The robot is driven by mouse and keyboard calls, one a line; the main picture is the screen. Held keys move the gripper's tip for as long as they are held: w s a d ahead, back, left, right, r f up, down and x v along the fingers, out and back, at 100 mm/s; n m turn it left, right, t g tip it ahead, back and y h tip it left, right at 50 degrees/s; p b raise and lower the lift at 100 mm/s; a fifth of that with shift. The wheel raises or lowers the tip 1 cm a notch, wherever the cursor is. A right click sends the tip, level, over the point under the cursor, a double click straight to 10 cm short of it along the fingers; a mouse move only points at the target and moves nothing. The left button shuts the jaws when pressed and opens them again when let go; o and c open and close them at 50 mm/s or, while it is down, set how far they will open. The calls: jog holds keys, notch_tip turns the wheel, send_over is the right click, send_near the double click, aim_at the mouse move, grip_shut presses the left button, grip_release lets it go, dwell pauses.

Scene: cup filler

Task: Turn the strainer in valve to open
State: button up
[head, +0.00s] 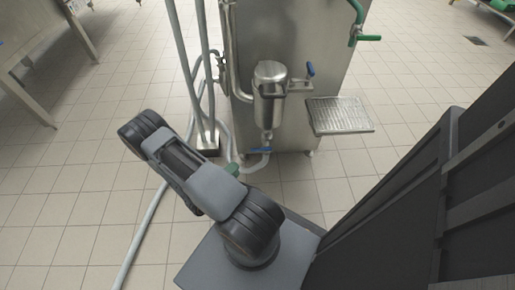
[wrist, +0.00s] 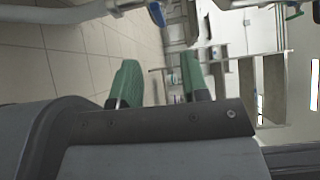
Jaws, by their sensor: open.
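The strainer (head: 270,95) is an upright steel cylinder on the front of the steel machine in the head view. One blue valve handle (head: 310,70) is on the pipe at its right, and another blue handle (head: 261,149) is beneath it. I cannot tell from the pictures which is the strainer in valve. In the wrist view my gripper (wrist: 156,72) has two green fingers apart with nothing between them. In the head view my arm hides most of the gripper.
The steel machine (head: 305,35) stands ahead, with a perforated drip tray (head: 340,115) jutting out at its right. A green-handled pipe (head: 368,38) is above the tray. Upright pipes and a hose (head: 150,215) run at the left. Tiled floor (head: 70,180) is clear at left.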

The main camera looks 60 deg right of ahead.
aim_at(257, 149)
jog(key=shift+n+t, duration=0.3)
jog(key=shift+s+d+f+b, duration=0.1)
jog(key=shift+s+d+b, duration=0.4)
jog(key=shift+d, duration=1.75)
jog(key=shift+s+d+f+b, duration=0.2)
jog(key=shift+d+b, duration=0.45)
jog(key=shift+d, duration=1.65)
jog(key=shift+s+d+r+b, duration=0.1)
jog(key=shift+s+d+b, duration=0.45)
jog(key=shift+d, duration=1.7)
jog(key=shift+w, duration=0.1)
grip_shut()
jog(key=shift+d, duration=0.1)
